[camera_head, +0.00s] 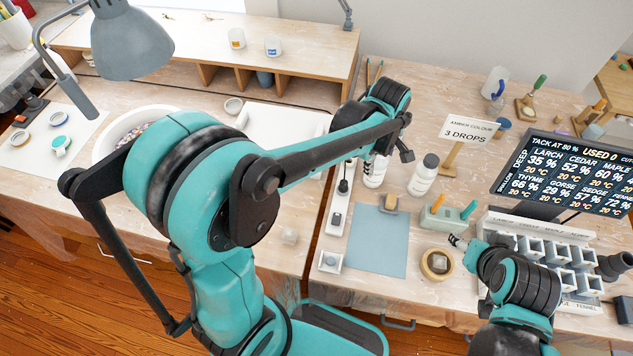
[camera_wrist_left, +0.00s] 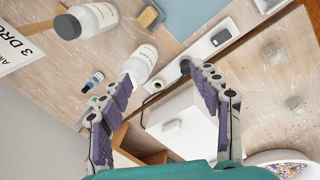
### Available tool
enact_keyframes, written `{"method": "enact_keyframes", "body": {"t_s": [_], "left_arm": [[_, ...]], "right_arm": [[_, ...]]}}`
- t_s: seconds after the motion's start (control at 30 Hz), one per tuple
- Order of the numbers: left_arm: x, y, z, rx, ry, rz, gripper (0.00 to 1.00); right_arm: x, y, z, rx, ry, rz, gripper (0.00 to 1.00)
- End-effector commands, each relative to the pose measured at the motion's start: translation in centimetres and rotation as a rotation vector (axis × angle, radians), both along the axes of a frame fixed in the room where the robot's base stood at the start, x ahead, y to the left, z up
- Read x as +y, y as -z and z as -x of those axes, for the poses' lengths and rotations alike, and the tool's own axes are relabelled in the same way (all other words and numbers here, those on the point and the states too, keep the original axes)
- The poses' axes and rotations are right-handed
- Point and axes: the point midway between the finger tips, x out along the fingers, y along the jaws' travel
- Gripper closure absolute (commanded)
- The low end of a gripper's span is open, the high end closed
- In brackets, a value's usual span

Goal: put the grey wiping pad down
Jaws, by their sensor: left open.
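A small tan-and-grey block, which looks like the wiping pad (camera_head: 389,204), lies at the far edge of the blue-grey mat (camera_head: 378,243). In the left wrist view the pad (camera_wrist_left: 149,17) sits at the top, beside the mat's edge. My left gripper (camera_head: 392,152) is partly hidden behind its own arm in the head view. In the left wrist view the left gripper (camera_wrist_left: 167,95) is open, with nothing between its fingers; the pad is well beyond the fingertips. My right gripper (camera_head: 457,241) is low at the right, near a tape roll (camera_head: 437,264); its jaws are too small to read.
White bottles (camera_head: 423,176) stand behind the mat. A green block with tools (camera_head: 447,217) stands right of it, and a small white dish (camera_head: 330,262) left of it. A sign (camera_head: 470,130), a dark display (camera_head: 570,172) and mould cups (camera_head: 535,250) crowd the right side.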

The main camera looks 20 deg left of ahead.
Motion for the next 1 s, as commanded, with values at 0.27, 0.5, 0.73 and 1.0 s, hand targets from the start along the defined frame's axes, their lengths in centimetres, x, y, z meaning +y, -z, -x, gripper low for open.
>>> {"method": "enact_keyframes", "body": {"t_s": [0.27,0.5,0.73,1.0], "left_arm": [[5.3,-5.1,6.8,-0.184,0.433,-0.120,0.37],[8.7,-6.2,12.7,-0.320,0.796,-0.302,0.37],[10.4,-5.5,16.2,-0.390,1.034,-0.466,0.37],[10.8,-5.2,17.0,-0.404,1.104,-0.519,0.37]], "right_arm": [[0.0,0.0,0.0,0.000,0.000,0.000,0.44],[0.0,0.0,0.0,0.000,0.000,0.000,0.44],[0.0,0.0,0.0,0.000,0.000,0.000,0.44],[0.0,0.0,0.0,0.000,0.000,0.000,0.44]]}}
